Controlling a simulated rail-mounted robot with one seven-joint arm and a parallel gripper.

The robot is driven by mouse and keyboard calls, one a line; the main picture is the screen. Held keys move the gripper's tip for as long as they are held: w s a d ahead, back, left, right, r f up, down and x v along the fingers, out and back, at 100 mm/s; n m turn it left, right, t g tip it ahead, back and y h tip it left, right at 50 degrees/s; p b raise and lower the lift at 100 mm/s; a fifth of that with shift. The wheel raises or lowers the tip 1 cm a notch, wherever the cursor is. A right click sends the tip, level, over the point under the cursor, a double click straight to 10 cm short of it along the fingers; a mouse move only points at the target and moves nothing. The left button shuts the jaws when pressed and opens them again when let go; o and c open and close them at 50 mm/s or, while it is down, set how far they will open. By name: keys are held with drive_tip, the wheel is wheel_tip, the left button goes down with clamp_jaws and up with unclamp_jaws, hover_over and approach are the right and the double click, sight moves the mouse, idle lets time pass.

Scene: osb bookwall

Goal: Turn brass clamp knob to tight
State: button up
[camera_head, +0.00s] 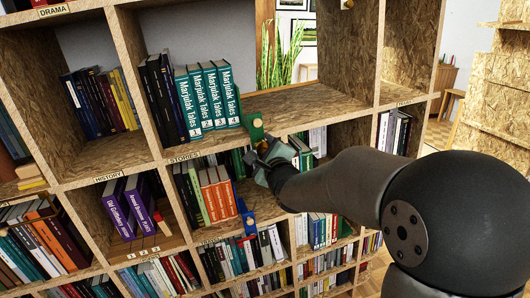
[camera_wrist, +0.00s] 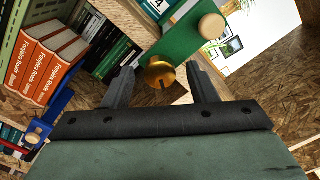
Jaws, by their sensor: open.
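The brass clamp knob (camera_wrist: 159,74) shows in the wrist view at the lower end of a green bookend (camera_wrist: 183,47). A slot-like dark mark shows on its face. The green bookend also stands at the shelf edge in the head view (camera_head: 255,124), right of the teal books. My gripper (camera_wrist: 158,85) is open, with one finger on each side of the knob and visible gaps to both. In the head view my gripper (camera_head: 265,152) is just below the green bookend, and the knob there is mostly hidden by it.
A round wooden knob (camera_wrist: 211,26) sits on the green bookend's upper part. Teal Marjulak Tales books (camera_head: 207,97) stand left of it. Orange books (camera_head: 216,192) and a blue bookend (camera_head: 246,215) are on the shelf below. The shelf right of the green bookend (camera_head: 310,105) is bare.

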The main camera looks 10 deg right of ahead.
drive_tip(key=s+d, duration=0.3)
drive_tip(key=s, duration=1.4)
drive_tip(key=shift+d, duration=0.15)
drive_tip(key=s+d+f+n+g+h+p, duration=0.4)
drive_tip(key=s+f+n+g+p, duration=0.25)
drive_tip(key=n+g+p, duration=0.35)
drive_tip(key=s+a+n+g+p, duration=0.1)
drive_tip(key=s+n+g+p, duration=0.1)
drive_tip(key=s+n+g, duration=0.5)
drive_tip(key=s+n, duration=0.5)
drive_tip(key=s, duration=0.2)
drive_tip(key=shift+s+a+n+y, duration=0.15)
drive_tip(key=shift+a+n+y, duration=0.15)
drive_tip(key=shift+a+y, duration=0.1)
